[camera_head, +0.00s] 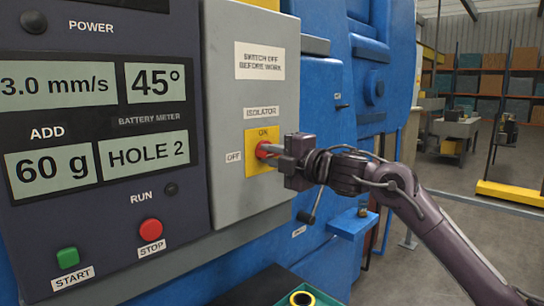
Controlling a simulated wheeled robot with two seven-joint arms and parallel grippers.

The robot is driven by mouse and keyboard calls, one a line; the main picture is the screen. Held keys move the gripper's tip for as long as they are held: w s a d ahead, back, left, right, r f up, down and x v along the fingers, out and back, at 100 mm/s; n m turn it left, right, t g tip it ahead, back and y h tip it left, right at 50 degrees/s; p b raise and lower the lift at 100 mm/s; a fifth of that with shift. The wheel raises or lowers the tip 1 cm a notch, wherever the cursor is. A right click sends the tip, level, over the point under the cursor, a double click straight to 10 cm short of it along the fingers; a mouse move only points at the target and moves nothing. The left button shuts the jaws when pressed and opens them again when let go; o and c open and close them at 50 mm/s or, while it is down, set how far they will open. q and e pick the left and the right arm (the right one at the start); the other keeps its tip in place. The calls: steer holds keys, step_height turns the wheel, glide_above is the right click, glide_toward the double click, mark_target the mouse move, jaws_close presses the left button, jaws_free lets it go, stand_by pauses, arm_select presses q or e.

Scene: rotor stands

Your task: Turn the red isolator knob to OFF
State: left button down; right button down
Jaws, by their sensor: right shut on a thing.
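The red isolator knob (262,150) sits on a yellow plate (257,168) on the grey box (230,85). "ON" is marked above the knob and "OFF" to its left. My right gripper (272,150) comes in from the right and is shut on the knob. The fingers hide much of the knob, so I cannot tell which way it points. My left gripper is not in view.
Left of the box, a dark panel (100,215) carries displays, a green START button (67,258) and a red STOP button (150,230). A blue machine body (340,130) stands behind. A green tray (322,297) lies below. Open floor and shelves lie right.

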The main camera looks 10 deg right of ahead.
steer(key=shift+f, duration=0.1)
steer(key=c, duration=1.4)
jaws_free()
steer(key=shift+o, duration=0.2)
steer(key=shift+s+d, duration=0.2)
steer(key=b+v, duration=0.3)
steer(key=v, duration=0.4)
steer(key=shift+s, duration=0.2)
